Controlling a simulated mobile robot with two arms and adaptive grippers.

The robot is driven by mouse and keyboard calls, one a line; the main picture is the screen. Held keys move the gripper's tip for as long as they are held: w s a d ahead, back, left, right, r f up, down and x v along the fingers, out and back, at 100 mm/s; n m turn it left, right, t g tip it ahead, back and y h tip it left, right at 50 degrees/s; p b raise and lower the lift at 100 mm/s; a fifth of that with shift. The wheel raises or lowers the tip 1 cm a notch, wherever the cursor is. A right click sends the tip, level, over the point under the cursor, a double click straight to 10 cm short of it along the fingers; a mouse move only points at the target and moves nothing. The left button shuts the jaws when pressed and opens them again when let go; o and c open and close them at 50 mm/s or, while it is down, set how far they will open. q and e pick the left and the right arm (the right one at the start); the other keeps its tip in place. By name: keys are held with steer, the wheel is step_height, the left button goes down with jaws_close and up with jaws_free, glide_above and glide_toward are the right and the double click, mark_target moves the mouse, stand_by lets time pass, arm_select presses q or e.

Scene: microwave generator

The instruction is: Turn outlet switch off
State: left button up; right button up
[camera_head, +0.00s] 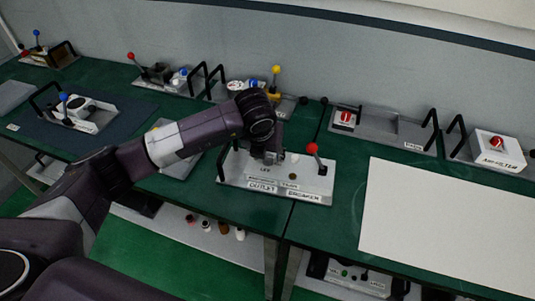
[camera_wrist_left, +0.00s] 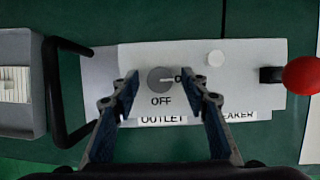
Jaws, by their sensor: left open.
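The outlet switch (camera_wrist_left: 160,80) is a round grey knob on a white panel (camera_wrist_left: 110,75), above the labels OFF and OUTLET. Its pale mark points right, toward a label partly hidden by my finger. My left gripper (camera_wrist_left: 164,90) is open, with one fingertip on each side of the knob; contact cannot be told. In the head view my left gripper (camera_head: 268,158) is over the left part of the panel (camera_head: 305,183) and hides the knob. My right gripper is not in view.
A red-ball breaker lever (camera_head: 312,149) stands at the panel's right, and also shows in the wrist view (camera_wrist_left: 302,76). A black handle (camera_wrist_left: 60,90) rises at the left edge. A white board (camera_head: 450,225) lies on the table to the right. Other switch panels line the wall.

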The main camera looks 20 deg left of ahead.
arm_select(q)
jaws_close()
steer(key=shift+f+m+b, duration=0.1)
steer(key=shift+m+b, duration=0.2)
steer(key=shift+b, duration=0.35)
steer(key=m+h+b, duration=0.1)
steer(key=m+b, duration=0.1)
steer(key=b, duration=0.1)
steer(key=m+h+b, duration=0.1)
steer(key=m+b, duration=0.4)
steer(key=b, duration=0.1)
steer(key=shift+w+a+g+h, duration=0.15)
steer(key=shift+a+g+h, duration=0.1)
steer(key=shift+g+h, duration=0.15)
steer(key=shift+m+h+b, duration=0.3)
steer(key=shift+m+b, duration=0.4)
steer(key=shift+m, duration=0.3)
steer(key=m+g+b, duration=0.1)
steer(key=m, duration=0.1)
steer(key=shift+w+m+h, duration=0.1)
steer(key=shift+m+h, duration=0.3)
steer(key=m+g+b, duration=0.1)
steer(key=m, duration=0.1)
steer(key=shift+m, duration=0.3)
steer(key=shift+m+g+h, duration=0.3)
steer(key=shift+m+g, duration=0.4)
steer(key=shift+m, duration=0.8)
